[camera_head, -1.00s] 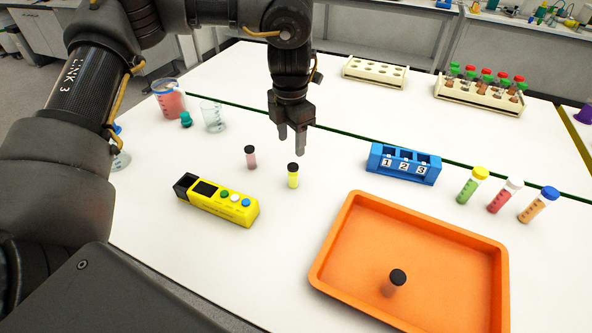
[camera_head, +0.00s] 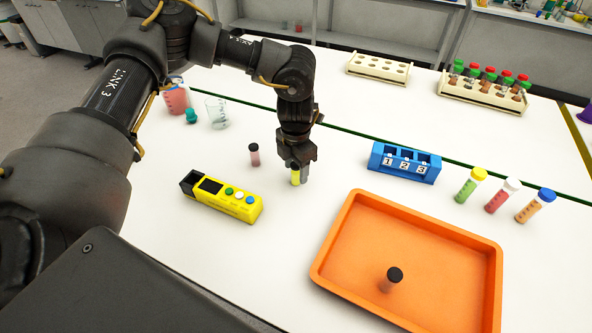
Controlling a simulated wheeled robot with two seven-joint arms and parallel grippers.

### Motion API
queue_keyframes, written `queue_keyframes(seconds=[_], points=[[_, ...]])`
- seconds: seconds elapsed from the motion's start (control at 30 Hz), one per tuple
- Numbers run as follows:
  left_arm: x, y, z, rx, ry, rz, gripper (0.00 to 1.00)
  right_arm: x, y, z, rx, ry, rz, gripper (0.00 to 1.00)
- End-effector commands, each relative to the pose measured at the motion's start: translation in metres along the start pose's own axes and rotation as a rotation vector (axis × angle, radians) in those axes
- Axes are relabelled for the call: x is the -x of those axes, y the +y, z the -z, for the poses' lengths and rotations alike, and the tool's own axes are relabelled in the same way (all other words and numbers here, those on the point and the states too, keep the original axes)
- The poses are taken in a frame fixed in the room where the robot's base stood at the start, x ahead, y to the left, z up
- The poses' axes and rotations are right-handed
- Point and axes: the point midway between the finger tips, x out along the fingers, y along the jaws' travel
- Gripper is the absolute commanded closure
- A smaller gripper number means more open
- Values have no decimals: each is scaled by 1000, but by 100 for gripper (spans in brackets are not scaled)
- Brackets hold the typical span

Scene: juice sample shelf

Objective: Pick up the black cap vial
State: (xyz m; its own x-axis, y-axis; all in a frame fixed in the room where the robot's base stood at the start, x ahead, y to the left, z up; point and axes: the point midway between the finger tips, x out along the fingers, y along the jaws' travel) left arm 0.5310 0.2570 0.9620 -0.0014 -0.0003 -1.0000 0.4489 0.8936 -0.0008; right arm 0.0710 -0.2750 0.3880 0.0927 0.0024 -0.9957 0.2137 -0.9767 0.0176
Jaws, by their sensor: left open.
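Several small vials with black caps are in view. A yellow vial (camera_head: 295,178) stands on the white table with my left gripper (camera_head: 300,176) right over it. The gripper's fingers point down and hide the vial's cap. The gripper is open; I cannot tell whether its fingers touch the vial. A pinkish vial with a black cap (camera_head: 254,154) stands just to the left of the gripper. Another black cap vial (camera_head: 391,279) stands in the orange tray (camera_head: 345,215). My right gripper is not in view.
A yellow device with coloured buttons (camera_head: 222,198) lies left of the gripper. A blue numbered rack (camera_head: 404,163) stands to the right, with green, red and orange vials (camera_head: 496,197) beyond it. Beakers (camera_head: 216,113) stand at the left. Cream racks (camera_head: 378,69) stand at the back.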

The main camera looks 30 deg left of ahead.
Motion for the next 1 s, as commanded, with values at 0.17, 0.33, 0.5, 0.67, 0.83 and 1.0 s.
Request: queue_keyframes(seconds=[0.17,0.33,0.5,0.67,0.83,1.0], points=[[-1,0,0,0,0,0,48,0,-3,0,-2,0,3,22],[-1,0,0,0,0,0,66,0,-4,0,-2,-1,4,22],[0,0,0,0,0,-1,88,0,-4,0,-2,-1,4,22],[0,0,0,0,0,-1,96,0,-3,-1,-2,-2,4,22],[1,0,0,0,-1,-1,96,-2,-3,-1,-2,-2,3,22],[11,0,-1,0,-4,-1,96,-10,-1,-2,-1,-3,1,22]])
